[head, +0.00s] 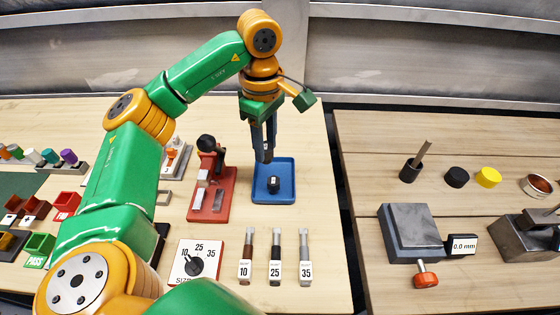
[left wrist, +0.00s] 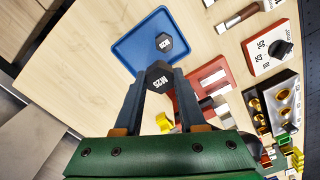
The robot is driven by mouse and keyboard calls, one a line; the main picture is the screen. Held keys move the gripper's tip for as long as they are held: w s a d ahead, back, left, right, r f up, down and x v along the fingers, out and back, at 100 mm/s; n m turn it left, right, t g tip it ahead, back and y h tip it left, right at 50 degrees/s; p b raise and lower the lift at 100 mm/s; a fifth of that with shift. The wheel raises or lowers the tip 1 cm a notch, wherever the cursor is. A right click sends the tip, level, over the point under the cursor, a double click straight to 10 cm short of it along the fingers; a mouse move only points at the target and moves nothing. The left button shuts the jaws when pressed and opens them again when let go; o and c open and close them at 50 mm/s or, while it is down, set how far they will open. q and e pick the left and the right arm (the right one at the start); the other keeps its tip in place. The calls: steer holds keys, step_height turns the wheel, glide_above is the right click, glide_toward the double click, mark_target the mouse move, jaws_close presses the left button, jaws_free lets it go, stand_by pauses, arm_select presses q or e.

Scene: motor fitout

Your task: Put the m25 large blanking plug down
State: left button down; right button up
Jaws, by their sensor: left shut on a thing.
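My left gripper (head: 265,156) points down over the blue tray (head: 262,192). In the left wrist view its two fingers (left wrist: 160,82) are shut on a dark hexagonal plug (left wrist: 158,76) marked M25. In the head view the held plug is hard to make out against the dark fingers. A second dark plug (head: 273,184), also marked M25 in the left wrist view (left wrist: 164,42), sits in the tray (left wrist: 133,45). The held plug appears above the tray, near its rim in the wrist picture; its exact height cannot be told. My right gripper is not in view.
A red stand (head: 222,207) is close left of the tray. A size dial (head: 197,262) and three tools marked 10, 25 and 35 (head: 275,262) lie in front. A gap separates the right table (head: 370,140), which holds blocks and caps. The tray has bare room around its plug.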

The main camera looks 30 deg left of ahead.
arm_select(q)
steer(key=w+f, duration=0.2)
steer(key=f, duration=0.1)
steer(key=w+f+p, duration=0.1)
steer(key=w, duration=0.1)
steer(key=shift+a+f, duration=0.3)
steer(key=shift+a, duration=0.05)
step_height(320, 180, down, 4)
steer(key=shift+a+r+p, duration=0.1)
steer(key=shift+r+p, duration=0.1)
steer(key=shift+p, duration=0.55)
steer(key=shift+w, duration=0.15)
steer(key=shift+f, duration=0.15)
steer(key=shift+f+b, duration=0.15)
steer(key=shift+b, duration=0.15)
steer(key=shift+c, duration=2.4)
jaws_free()
